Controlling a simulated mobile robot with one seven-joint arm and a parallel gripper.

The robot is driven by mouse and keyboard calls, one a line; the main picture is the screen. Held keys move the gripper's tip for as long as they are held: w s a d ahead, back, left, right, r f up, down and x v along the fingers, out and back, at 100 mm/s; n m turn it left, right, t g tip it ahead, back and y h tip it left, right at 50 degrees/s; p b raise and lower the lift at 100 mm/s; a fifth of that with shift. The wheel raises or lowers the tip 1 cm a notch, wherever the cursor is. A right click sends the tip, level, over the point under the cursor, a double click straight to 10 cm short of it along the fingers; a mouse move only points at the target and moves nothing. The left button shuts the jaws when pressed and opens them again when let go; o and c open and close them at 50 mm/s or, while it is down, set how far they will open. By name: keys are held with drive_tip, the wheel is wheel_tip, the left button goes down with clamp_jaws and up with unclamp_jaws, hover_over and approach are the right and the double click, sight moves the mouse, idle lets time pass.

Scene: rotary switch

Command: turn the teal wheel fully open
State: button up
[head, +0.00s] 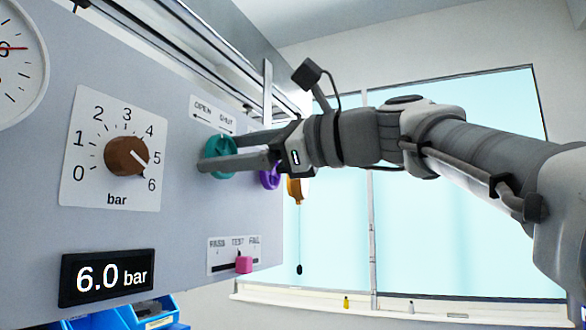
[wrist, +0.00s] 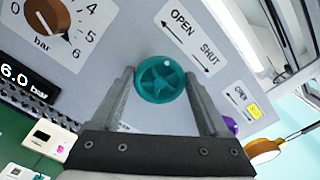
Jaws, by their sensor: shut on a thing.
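The teal wheel (head: 219,148) is mounted on the grey panel, below a label (head: 213,115) with OPEN and SHUT and arrows pointing opposite ways. In the wrist view the wheel (wrist: 161,80) shows a star-shaped, spoked face. My gripper (head: 204,153) reaches in from the right and is shut on the wheel. In the wrist view one finger of my gripper (wrist: 160,76) lies on each side of its rim. The fingers cover part of the wheel in the head view. How far the wheel is turned cannot be told.
A brown knob (head: 126,156) on a bar scale is left of the wheel, above a display (head: 107,275) reading 6.0 bar. A purple wheel (head: 270,176) and an orange part (head: 295,190) are close on the right. A pink slider (head: 244,264) is below.

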drive_tip(key=shift+w+d+f+n+b, duration=0.15)
drive_tip(key=shift+n+b, duration=1.35)
drive_tip(key=shift+n, duration=3.55)
drive_tip(key=shift+a+f+n+b, duration=0.2)
drive_tip(key=shift+n+b, duration=1.35)
drive_tip(key=shift+n, duration=3.55)
drive_tip(key=shift+w+d+f+n+b, duration=0.2)
drive_tip(key=shift+n+b, duration=1.3)
drive_tip(key=shift+n, duration=3.55)
drive_tip(key=shift+s, duration=0.1)
drive_tip(key=o, duration=1.2)
drive_tip(key=shift+o, duration=0.2)
drive_tip(key=shift+d, duration=0.1)
drive_tip(key=b+v, duration=0.1)
drive_tip(key=v, duration=1.6)
drive_tip(key=shift+b, duration=0.3)
